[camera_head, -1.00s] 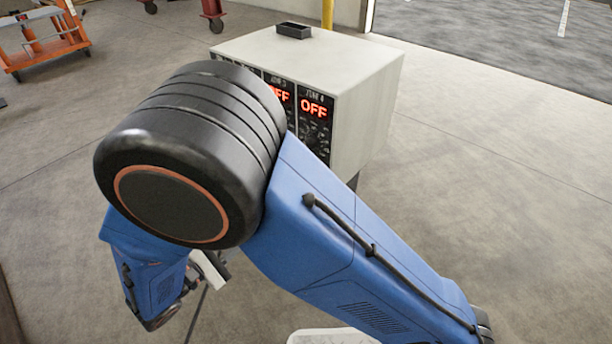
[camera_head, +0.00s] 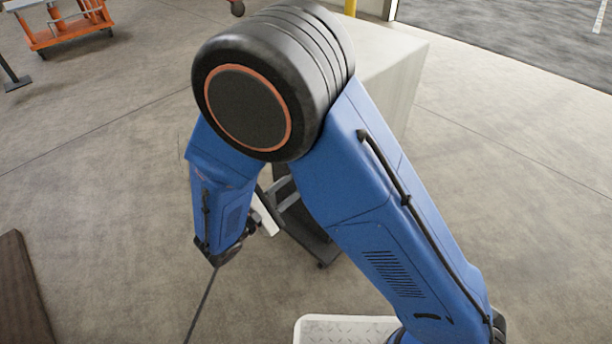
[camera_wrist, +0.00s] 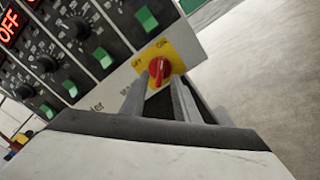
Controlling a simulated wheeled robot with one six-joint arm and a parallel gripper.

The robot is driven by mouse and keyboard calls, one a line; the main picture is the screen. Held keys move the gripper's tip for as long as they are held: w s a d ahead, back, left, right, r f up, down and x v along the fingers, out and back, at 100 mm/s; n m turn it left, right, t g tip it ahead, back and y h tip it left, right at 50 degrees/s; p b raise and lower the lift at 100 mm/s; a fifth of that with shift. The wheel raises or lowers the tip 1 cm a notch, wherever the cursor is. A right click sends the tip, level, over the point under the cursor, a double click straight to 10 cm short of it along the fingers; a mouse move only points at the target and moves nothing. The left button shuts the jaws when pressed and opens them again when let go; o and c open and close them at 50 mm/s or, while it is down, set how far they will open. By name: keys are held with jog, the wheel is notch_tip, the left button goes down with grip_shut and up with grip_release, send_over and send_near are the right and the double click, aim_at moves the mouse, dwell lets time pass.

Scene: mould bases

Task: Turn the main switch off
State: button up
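The main switch (camera_wrist: 159,69) is a red rotary knob on a yellow plate (camera_wrist: 178,50) at the lower edge of a dark control panel, seen in the wrist view. The plate has OFF and ON lettering around the knob. My gripper (camera_wrist: 160,88) points at the switch, with its two fingers apart and the knob showing just beyond and between the tips. Contact with the knob cannot be told.
The panel has several green rocker switches (camera_wrist: 146,19), black dials (camera_wrist: 78,28) and a red lit OFF display (camera_wrist: 11,24). An orange cart (camera_head: 62,30) stands at the far left. A brown board edge (camera_head: 22,290) is at the lower left. Floor right of the cabinet is clear.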

jog(key=shift+x, duration=2.15)
grip_shut()
